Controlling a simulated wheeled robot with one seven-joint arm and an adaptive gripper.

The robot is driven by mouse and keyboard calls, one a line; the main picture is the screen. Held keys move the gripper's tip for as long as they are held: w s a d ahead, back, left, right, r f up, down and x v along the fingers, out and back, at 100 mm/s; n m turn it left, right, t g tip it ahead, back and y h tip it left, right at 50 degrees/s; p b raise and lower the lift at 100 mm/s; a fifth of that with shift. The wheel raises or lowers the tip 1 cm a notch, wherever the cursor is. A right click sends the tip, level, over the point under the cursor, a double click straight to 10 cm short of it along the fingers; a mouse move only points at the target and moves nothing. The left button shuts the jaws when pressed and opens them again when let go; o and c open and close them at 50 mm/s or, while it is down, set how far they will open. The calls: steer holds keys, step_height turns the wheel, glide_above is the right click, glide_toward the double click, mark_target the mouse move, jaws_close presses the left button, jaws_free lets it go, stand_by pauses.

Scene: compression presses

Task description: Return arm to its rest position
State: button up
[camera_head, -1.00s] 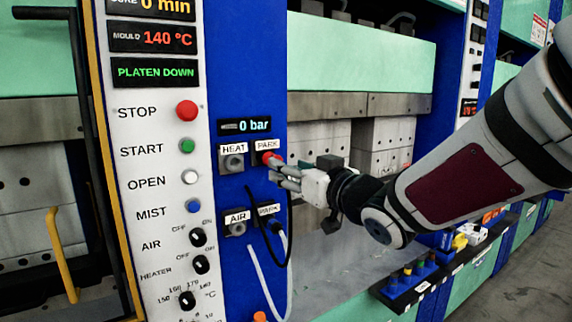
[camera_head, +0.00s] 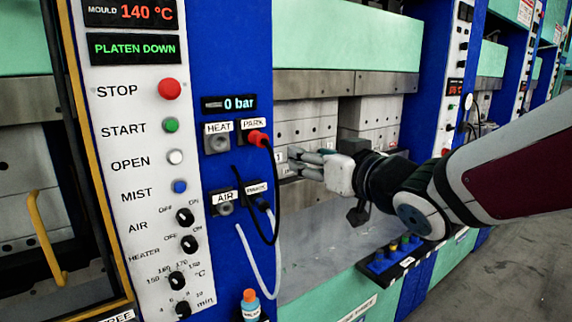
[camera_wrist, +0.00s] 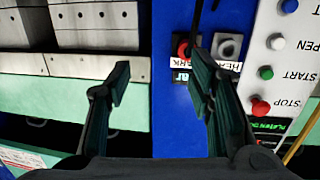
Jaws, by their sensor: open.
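My gripper (camera_head: 308,163) is open and empty in the head view, in front of the press, just right of the blue panel. In the wrist view its two fingers (camera_wrist: 160,85) stand apart with nothing between them. The red plug (camera_head: 258,138) sits in the PARK socket at the upper right of the panel, with a black cable hanging from it; it also shows in the wrist view (camera_wrist: 183,49). The fingertips are apart from the plug. My arm reaches in from the right of the picture.
The HEAT socket (camera_head: 217,143) is empty. AIR and PARK fittings with a pale hose (camera_head: 250,262) sit below. The white control panel (camera_head: 140,200) is at left. A tool tray (camera_head: 395,258) lies below my arm. The grey floor (camera_head: 510,265) at right is clear.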

steer(key=s+d+f+m+g+h, duration=0.25)
steer(key=s+d+h, duration=0.3)
steer(key=d, duration=0.35)
steer(key=s+d+f+m+g+h, duration=0.1)
steer(key=s+d+f+g, duration=0.1)
steer(key=s, duration=0.8)
steer(key=s+d+f+m+g+h, duration=0.1)
steer(key=s+f+g, duration=0.4)
steer(key=s, duration=0.5)
steer(key=shift+d+f+m, duration=0.55)
steer(key=shift+d+f, duration=0.1)
steer(key=shift+d, duration=0.05)
